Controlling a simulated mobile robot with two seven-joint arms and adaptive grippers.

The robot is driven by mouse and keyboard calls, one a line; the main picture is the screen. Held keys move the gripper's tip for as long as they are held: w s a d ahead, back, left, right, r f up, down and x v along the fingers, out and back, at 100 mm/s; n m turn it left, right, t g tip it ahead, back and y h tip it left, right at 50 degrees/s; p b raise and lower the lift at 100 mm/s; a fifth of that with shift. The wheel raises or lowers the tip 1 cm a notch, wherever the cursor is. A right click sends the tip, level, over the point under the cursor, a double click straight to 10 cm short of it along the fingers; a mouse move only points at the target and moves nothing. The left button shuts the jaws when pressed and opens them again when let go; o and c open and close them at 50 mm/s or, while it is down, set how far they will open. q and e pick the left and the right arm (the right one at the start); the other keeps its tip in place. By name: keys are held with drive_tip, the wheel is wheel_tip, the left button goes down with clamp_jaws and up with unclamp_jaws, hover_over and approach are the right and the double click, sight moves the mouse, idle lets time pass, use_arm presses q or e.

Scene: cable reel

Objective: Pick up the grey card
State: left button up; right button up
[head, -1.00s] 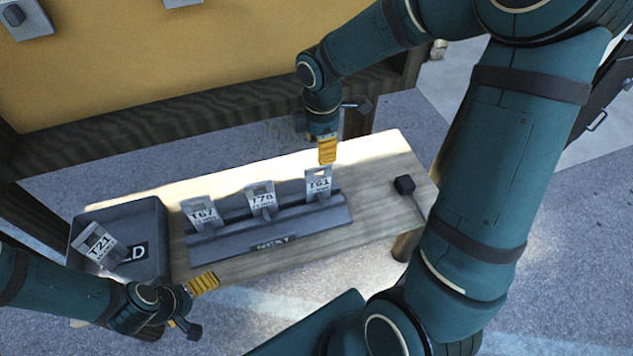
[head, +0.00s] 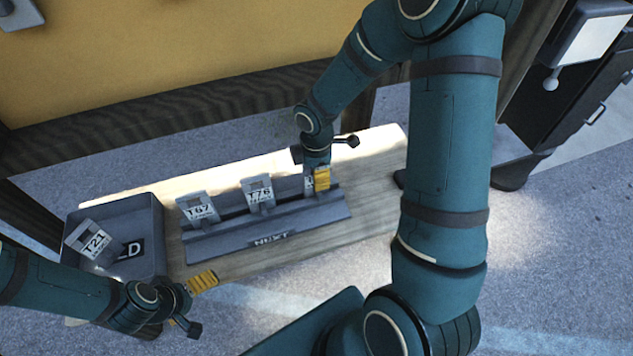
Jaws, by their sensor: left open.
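Several grey cards with white printed labels are in view. The T67 card (head: 198,208), the T76 card (head: 258,194) and a third card (head: 308,185) stand in a grey rack (head: 262,238) marked NEXT. A T21 card (head: 93,243) leans in a grey tray (head: 155,222). My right gripper (head: 321,178) is at the third card, its yellow finger covering most of it; whether it grips the card is hidden. My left gripper (head: 193,300) is open and empty, in front of the bench, apart from the cards.
The wooden bench (head: 375,185) carries the rack and tray, with bare wood right of the rack. A yellow board (head: 180,60) with a dark wooden frame stands behind. A dark cabinet (head: 570,110) is at the upper right.

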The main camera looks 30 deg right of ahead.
clamp_jaws()
idle(0.3)
wheel_tip(320, 180, up, 10)
drive_tip(key=shift+p, duration=0.6)
